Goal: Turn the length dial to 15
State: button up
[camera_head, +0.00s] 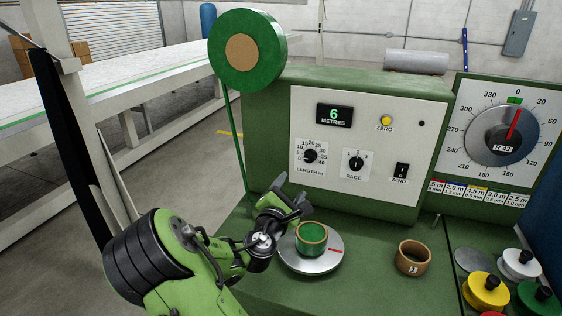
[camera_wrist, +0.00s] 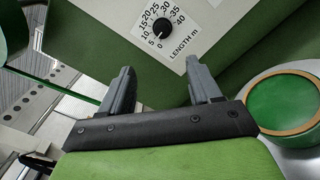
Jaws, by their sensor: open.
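The length dial (camera_head: 310,156) is a small black knob on a white scale plate marked 0 to 40, at the lower left of the white control panel. It also shows in the wrist view (camera_wrist: 163,27), upper middle, beyond my fingertips. Its small white mark seems to be at the low end of the scale; I cannot read the exact value. My gripper (camera_head: 291,205) is open and empty, below the dial and apart from it. In the wrist view its two grey fingers (camera_wrist: 162,69) point toward the panel, with the dial between their directions.
A display (camera_head: 334,115) reads 6 metres. The pace dial (camera_head: 356,163) and wind switch (camera_head: 401,171) sit to the right. A green-topped roll (camera_head: 311,236) on a metal disc stands close beside my gripper. A green strap (camera_head: 236,140) hangs from the reel (camera_head: 218,58) at left.

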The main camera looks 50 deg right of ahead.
aim_at(309, 160)
jog(key=p+x, duration=0.1)
jog(key=x, duration=0.6)
jog(key=p+x, duration=0.1)
jog(key=x, duration=0.7)
jog(key=shift+s+d, duration=0.1)
jog(key=shift+d, duration=0.25)
jog(key=shift+c, duration=0.2)
jog(key=c, duration=1)
jog(key=shift+m, duration=0.3)
jog(key=m+b, duration=0.4)
jog(key=m, duration=0.1)
jog(key=shift+f, duration=0.2)
jog(key=m+b, duration=0.5)
jog(key=m, duration=0.1)
jog(key=shift+r+m+b, duration=0.1)
jog(key=shift+m+b, duration=0.2)
jog(key=shift+b, duration=0.05)
